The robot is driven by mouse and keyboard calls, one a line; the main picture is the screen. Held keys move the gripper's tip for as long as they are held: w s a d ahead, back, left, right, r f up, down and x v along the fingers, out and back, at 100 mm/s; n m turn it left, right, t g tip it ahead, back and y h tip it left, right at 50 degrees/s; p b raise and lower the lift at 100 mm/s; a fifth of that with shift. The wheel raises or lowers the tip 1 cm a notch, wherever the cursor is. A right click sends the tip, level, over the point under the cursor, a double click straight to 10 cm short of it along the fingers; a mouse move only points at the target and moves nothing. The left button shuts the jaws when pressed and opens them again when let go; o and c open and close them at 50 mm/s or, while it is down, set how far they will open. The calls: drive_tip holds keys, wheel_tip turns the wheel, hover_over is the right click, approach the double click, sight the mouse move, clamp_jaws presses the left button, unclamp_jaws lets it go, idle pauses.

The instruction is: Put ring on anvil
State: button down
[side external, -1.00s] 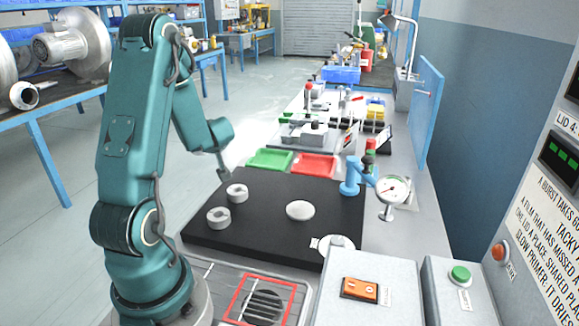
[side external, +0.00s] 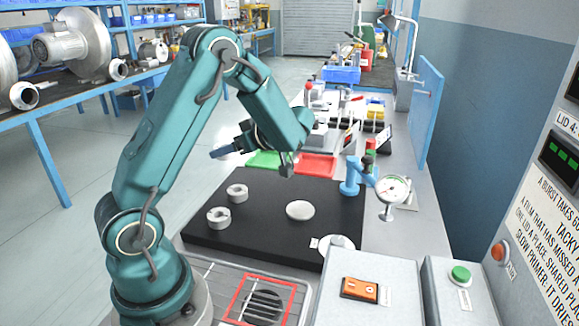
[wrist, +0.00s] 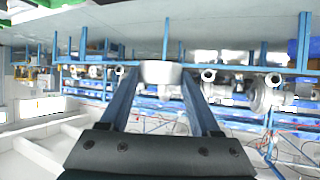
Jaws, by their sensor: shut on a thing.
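My gripper (side external: 214,154) points left, raised above the far edge of the black mat (side external: 262,235). In the wrist view its two blue fingers (wrist: 160,84) are shut on a pale ring (wrist: 160,72) at their tips. That ring cannot be made out in the side view. Two grey notched rings, a far one (side external: 237,193) and a near one (side external: 218,218), lie on the mat's left part. A pale round disc (side external: 300,210) lies on the mat's right part. I cannot tell for sure which piece is the anvil; a small metal stand is under the dial gauge (side external: 392,190).
A blue gauge arm (side external: 350,176) stands at the mat's right edge. A green tray (side external: 264,160) and a red tray (side external: 318,165) lie behind the mat. Grey switch boxes (side external: 365,290) stand in front. The wrist view shows blue benches upside down.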

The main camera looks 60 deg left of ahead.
drive_tip(key=w+d+f+m+t, duration=0.1)
drive_tip(key=w+d+t, duration=0.1)
drive_tip(key=w+d, duration=0.25)
hover_over(305, 211)
drive_tip(key=shift+y, duration=0.3)
wheel_tip(305, 211, down, 7)
drive_tip(key=shift+d+r, duration=0.1)
drive_tip(key=shift+f, duration=2)
drive_tip(key=shift+f, duration=0.2)
drive_tip(key=shift+c, duration=0.6)
unclamp_jaws()
